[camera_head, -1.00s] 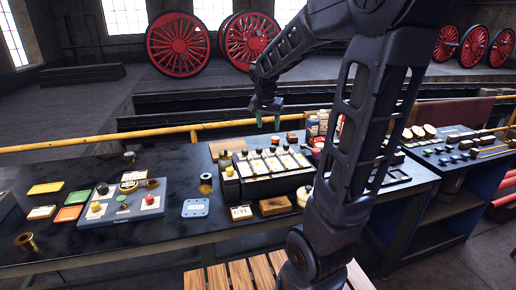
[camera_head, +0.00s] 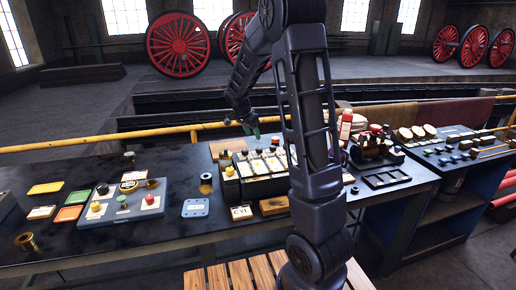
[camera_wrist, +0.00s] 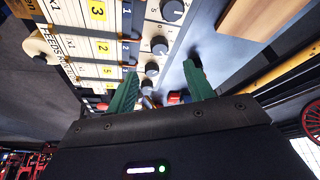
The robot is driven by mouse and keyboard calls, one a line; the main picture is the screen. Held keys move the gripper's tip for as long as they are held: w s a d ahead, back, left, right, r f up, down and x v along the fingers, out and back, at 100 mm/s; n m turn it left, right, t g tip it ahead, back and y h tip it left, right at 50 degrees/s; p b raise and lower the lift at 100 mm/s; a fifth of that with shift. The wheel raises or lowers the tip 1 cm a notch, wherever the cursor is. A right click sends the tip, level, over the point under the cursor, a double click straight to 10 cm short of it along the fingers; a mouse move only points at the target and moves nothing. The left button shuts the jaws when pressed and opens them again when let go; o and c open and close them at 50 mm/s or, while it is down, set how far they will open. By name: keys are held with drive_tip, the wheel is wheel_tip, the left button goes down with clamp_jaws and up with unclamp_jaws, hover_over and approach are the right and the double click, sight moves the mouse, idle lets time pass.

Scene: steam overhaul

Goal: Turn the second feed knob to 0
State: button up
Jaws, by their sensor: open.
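The feeds panel (camera_head: 257,186) is a low box with pale strips and a row of dark knobs along its far edge. In the wrist view its strips carry yellow number tags and small blue tags. One dark round knob (camera_wrist: 172,10) is near the top, another (camera_wrist: 158,45) sits below it, and a third (camera_wrist: 152,70) is between the fingers' far ends. I cannot tell for certain which is the second feed knob, nor its setting. My gripper (camera_wrist: 162,88) has green fingers, spread apart and empty; in the head view my gripper (camera_head: 250,129) is above the panel's far side.
A wooden block (camera_wrist: 262,15) lies beside the panel in the wrist view. A yellow rail (camera_head: 100,141) runs behind the bench. A blue button board (camera_head: 122,206) is to the left; a red-and-white bottle (camera_head: 346,124) and machine parts stand to the right.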

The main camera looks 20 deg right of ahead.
sight(258, 149)
drive_tip(key=x, duration=0.9)
drive_tip(key=shift+d+f, duration=0.1)
drive_tip(key=shift+f, duration=0.2)
drive_tip(key=c, duration=1)
